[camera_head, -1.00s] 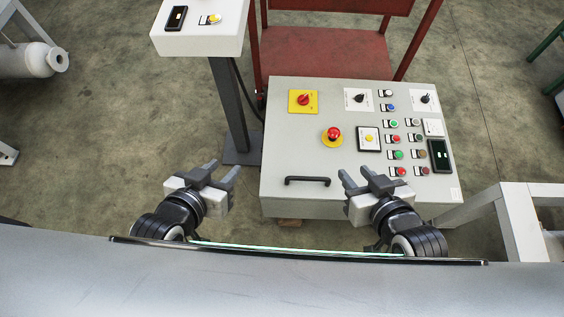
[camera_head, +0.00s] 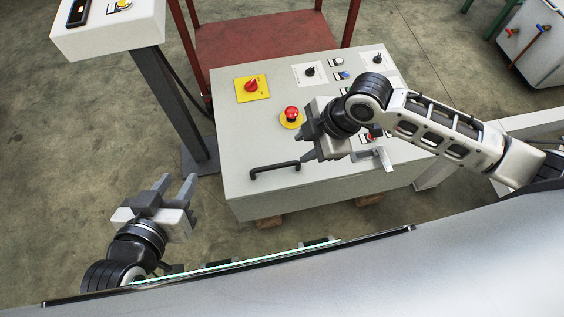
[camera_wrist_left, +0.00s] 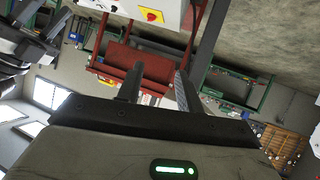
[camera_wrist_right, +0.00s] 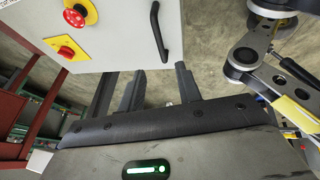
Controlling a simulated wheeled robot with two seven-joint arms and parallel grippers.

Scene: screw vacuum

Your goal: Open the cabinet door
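The cabinet (camera_head: 235,150) is a light grey box with a control panel face and a black bar handle (camera_head: 275,168) near its lower left edge. The door looks closed. My right gripper (camera_head: 304,146) reaches over the panel from the right, its fingers pointing left, close to the handle's right end. In the right wrist view its fingers are apart, and the handle (camera_wrist_right: 159,32) lies beyond the fingertips, not between them. My left gripper (camera_head: 178,184) is open and empty, left of the cabinet over the floor. The right forearm hides part of the buttons.
A red emergency button (camera_head: 291,113) and a red rotary switch (camera_head: 252,87) stick up from the panel. A grey post with a white control box (camera_head: 110,30) stands at left. A red cart (camera_head: 265,45) is behind the cabinet. Floor at left is free.

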